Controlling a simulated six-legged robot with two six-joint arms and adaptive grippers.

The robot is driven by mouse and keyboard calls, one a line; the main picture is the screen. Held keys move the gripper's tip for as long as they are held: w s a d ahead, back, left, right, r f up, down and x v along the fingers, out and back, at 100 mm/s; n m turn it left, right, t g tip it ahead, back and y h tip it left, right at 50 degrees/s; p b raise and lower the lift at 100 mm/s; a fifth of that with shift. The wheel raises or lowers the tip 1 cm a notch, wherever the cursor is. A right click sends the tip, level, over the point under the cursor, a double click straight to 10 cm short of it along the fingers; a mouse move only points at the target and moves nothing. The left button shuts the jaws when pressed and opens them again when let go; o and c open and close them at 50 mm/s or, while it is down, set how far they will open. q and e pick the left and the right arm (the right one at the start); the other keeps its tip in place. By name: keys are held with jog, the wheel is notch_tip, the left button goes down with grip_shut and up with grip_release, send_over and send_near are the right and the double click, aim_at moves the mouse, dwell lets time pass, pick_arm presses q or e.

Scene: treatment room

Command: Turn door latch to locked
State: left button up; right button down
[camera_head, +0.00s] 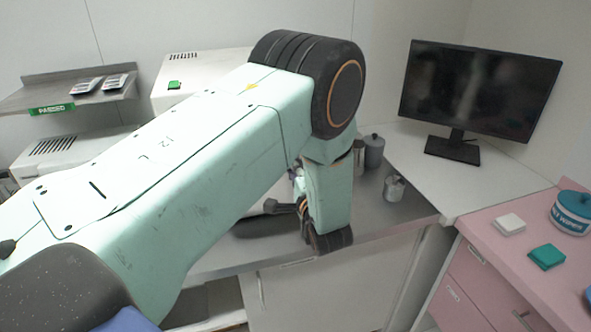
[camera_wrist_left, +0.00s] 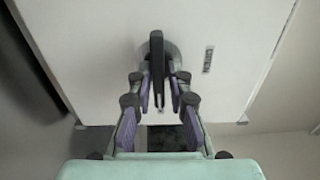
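In the left wrist view, the door latch is a black upright handle (camera_wrist_left: 157,68) on a round grey base, mounted on a pale door panel (camera_wrist_left: 105,35). My left gripper (camera_wrist_left: 166,88) is open, with its purple-padded fingers on either side of the handle. I cannot tell whether either finger touches it. A small dark label (camera_wrist_left: 208,60), too small to read surely, sits right of the latch. In the head view my left arm crosses from the left and hides the latch and most of the left gripper. My right gripper is in neither view.
A steel counter (camera_head: 395,222) holds metal canisters (camera_head: 374,152). A monitor (camera_head: 478,90) stands on the white desk behind. A pink cabinet (camera_head: 480,262) at right carries a blue-lidded tub (camera_head: 572,212). A wall shelf (camera_head: 50,92) with packs is at left.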

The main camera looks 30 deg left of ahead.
pick_arm(q)
jog(key=shift+o, duration=1.4)
jog(key=shift+a+f, duration=0.1)
jog(key=shift+d, duration=0.2)
jog(key=v, duration=0.7)
jog(key=shift+s+d, duration=0.15)
jog(key=shift+s, duration=0.05)
